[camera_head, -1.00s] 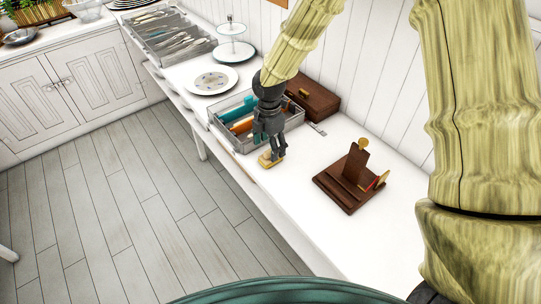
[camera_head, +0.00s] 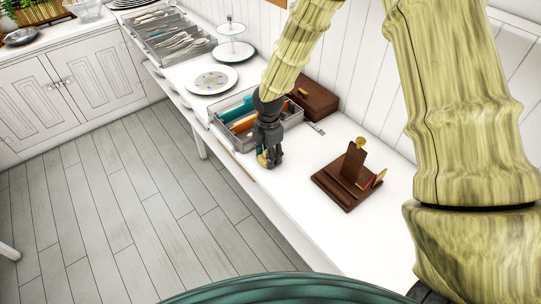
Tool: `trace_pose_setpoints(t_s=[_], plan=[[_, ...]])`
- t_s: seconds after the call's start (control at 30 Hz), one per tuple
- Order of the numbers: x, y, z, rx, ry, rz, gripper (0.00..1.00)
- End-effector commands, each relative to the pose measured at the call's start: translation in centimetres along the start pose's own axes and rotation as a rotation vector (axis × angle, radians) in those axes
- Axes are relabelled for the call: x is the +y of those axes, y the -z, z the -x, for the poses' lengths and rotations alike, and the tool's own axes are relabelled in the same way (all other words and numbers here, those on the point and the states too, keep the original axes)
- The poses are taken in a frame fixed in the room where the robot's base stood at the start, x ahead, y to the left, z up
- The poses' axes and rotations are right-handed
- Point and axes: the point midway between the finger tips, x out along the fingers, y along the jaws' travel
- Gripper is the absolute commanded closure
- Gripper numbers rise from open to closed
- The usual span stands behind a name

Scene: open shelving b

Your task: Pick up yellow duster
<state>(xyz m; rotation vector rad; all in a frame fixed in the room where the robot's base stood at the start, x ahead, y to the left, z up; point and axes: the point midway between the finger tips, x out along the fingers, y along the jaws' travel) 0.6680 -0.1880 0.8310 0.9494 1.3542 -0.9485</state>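The yellow duster (camera_head: 262,159) is on the white counter, just in front of the grey tray. Only a small yellow part of it shows beside my fingers; the rest is hidden. My dark grey gripper (camera_head: 269,160) points down over the duster, with its fingertips low at counter height around or against it. The view is too small to tell whether the fingers have closed on it.
A grey wire tray (camera_head: 237,142) with teal and orange items stands close behind my gripper. A brown box (camera_head: 314,97) is behind it. A dark wooden desk stand (camera_head: 347,178) is to the right. Plates (camera_head: 210,80) stand further left. Counter between gripper and stand is clear.

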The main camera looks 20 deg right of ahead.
Motion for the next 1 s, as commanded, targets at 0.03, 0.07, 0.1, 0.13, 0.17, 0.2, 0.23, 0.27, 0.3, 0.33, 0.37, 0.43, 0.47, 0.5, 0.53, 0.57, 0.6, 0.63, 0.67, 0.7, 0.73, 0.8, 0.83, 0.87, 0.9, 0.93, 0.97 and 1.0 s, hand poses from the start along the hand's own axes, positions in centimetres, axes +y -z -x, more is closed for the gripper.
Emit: trace_pose_setpoints(t_s=[0.03,0.07,0.1,0.13,0.17,0.2,0.23,0.27,0.3,0.33,0.37,0.43,0.47,0.5,0.53,0.57,0.6,0.63,0.67,0.7,0.73,0.8,0.83,0.87,0.9,0.93,0.97,1.0], plan=[[0.0,0.0,0.0,0.000,0.000,0.000,0.81],[0.0,0.0,0.0,0.000,0.000,0.000,0.85],[0.0,0.0,0.0,0.000,0.000,0.000,0.85],[0.0,0.0,0.0,0.000,0.000,0.000,0.85],[0.0,0.0,0.0,0.000,0.000,0.000,0.85],[0.0,0.0,0.0,0.000,0.000,0.000,0.85],[0.0,0.0,0.0,0.000,0.000,0.000,0.85],[0.0,0.0,0.1,0.000,-0.001,0.000,0.85],[0.0,0.0,0.1,0.000,-0.001,0.000,0.85],[0.1,0.0,0.2,0.000,-0.001,0.000,0.85],[0.1,0.0,0.3,0.000,-0.001,0.000,0.85],[0.1,0.0,0.7,0.000,-0.003,0.000,0.85],[0.1,0.0,0.9,0.000,-0.003,0.000,0.85],[0.1,0.0,1.1,-0.001,-0.003,0.000,0.85],[0.1,0.0,1.4,-0.001,-0.002,0.000,0.85],[0.1,-0.1,1.7,-0.001,-0.002,0.000,0.85],[0.1,-0.1,2.2,-0.001,-0.004,0.000,0.85],[0.2,-0.1,2.5,-0.001,-0.004,0.000,0.85],[0.1,-0.1,2.8,0.000,-0.004,0.000,0.85],[0.1,-0.1,3.3,0.000,-0.003,0.000,0.85],[0.1,0.0,3.7,0.000,-0.004,0.000,0.85],[-1.0,1.3,3.5,-0.001,0.001,0.004,0.85],[-1.4,1.8,3.5,-0.002,0.001,0.003,0.85],[-1.8,2.2,3.6,-0.002,0.000,0.003,0.85],[-2.3,2.9,3.7,-0.001,0.000,0.004,0.85],[-2.7,3.4,3.7,-0.002,0.001,0.003,0.85],[-3.1,3.9,3.8,-0.002,0.001,0.003,0.85],[-3.7,4.5,3.9,-0.002,0.000,0.003,0.85]])
